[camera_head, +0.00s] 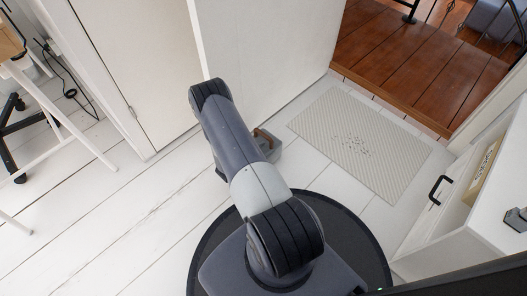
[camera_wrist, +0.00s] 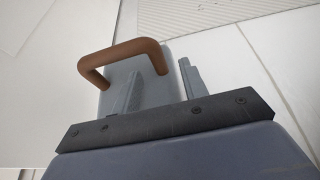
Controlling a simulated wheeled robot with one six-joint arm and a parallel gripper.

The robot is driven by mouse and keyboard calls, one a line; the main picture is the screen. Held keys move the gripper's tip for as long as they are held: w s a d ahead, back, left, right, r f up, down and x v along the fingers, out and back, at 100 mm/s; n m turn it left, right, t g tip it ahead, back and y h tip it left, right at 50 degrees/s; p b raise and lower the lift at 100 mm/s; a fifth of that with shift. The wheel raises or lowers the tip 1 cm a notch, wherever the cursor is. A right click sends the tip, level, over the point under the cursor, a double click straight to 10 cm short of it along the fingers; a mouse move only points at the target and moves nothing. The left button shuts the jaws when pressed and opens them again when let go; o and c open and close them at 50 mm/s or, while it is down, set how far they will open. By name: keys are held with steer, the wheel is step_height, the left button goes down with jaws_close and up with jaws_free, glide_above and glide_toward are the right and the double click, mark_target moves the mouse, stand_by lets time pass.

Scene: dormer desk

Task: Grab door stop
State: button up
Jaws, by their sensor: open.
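The door stop is a grey block with a brown bar handle. In the wrist view its grey body (camera_wrist: 157,92) lies just beyond my gripper (camera_wrist: 160,85), with the handle arching over its far part. My gripper is open. Its right finger stands beside the block's right edge, and its left finger overlaps the block in the picture. I cannot tell whether either finger touches it. In the head view the door stop (camera_head: 266,134) shows only partly, on the floor past my arm, which hides the rest and most of my gripper.
A white door panel (camera_head: 265,50) stands close behind the door stop. A pale ribbed mat (camera_head: 350,140) lies to the right, before a raised wooden floor (camera_head: 400,60). A white drawer unit (camera_head: 465,215) with a black handle is at right. Open white floorboards lie at left.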

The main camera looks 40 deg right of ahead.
steer(key=shift+x, duration=1.05)
jaws_close()
stand_by(0.5)
steer(key=shift+w+r, duration=0.1)
steer(key=shift+r, duration=0.05)
